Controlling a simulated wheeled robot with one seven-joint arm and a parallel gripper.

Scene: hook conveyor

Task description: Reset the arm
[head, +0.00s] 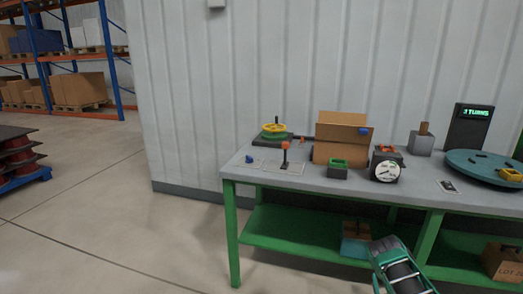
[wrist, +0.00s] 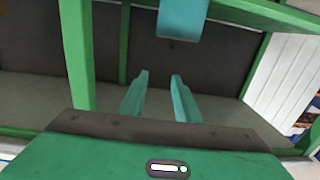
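My arm (head: 400,272) shows at the bottom of the head view, in front of the green workbench (head: 233,235) and below its top. My gripper (wrist: 160,76) shows in the wrist view with two teal fingers apart. Nothing is between them. The fingers point toward the dark underside area and green frame of the bench. The gripper's fingertips cannot be made out in the head view.
On the bench stand a yellow handwheel (head: 274,128), an orange-knobbed lever (head: 285,157), a cardboard box (head: 334,150), a dial gauge (head: 386,168) and a teal turntable (head: 480,163). A teal-fronted box (head: 354,246) and a carton (head: 504,262) sit low.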

